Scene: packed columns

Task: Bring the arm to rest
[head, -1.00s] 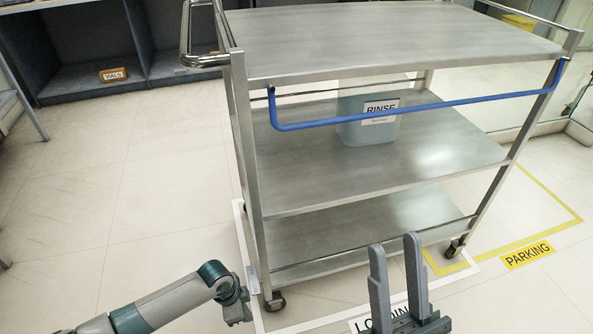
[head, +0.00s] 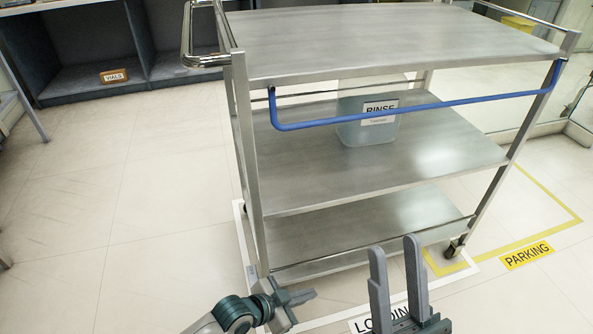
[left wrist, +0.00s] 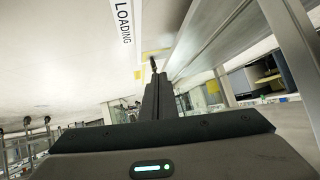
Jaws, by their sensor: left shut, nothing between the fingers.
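My left gripper (head: 312,294) is low in the head view, in front of the cart's lower left corner and pointing right. It is shut and empty. In the left wrist view its closed fingers (left wrist: 154,68) point away over the floor, with the cart's metal frame to the right. My right gripper (head: 395,243) stands with its two grey fingers upward at the bottom of the head view. The fingers are apart, with nothing between them. The left gripper is a short way to the left of the right one in the picture.
A three-shelf steel cart (head: 390,45) with a blue rail (head: 420,111) stands just beyond both grippers. A tub labelled RINSE (head: 368,133) sits on its middle shelf. Floor signs read LOADING (head: 378,321) and PARKING (head: 527,255). Open floor lies to the left.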

